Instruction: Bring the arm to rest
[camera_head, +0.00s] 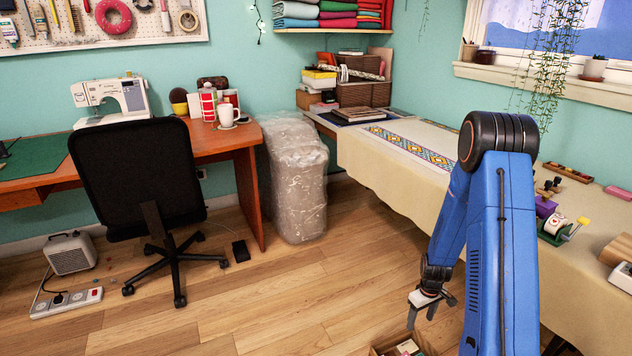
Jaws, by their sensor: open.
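My blue arm rises at the right of the view, bends at a dark joint and hangs down on its left side. My gripper (422,312) is at the low end of the arm, pointing down, with its fingers apart. I see nothing between the fingers. It is in front of the cloth-covered table and lower than the tabletop. An open box (378,349) with small items in it is below the gripper, cut off by the bottom edge.
The cloth-covered table (385,170) runs along the right, with a tape dispenser (553,228) and small items on it. A black office chair (135,178) stands at the wooden desk (222,143). A plastic-wrapped bundle (296,180) stands beside the desk. The middle floor (270,290) is clear.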

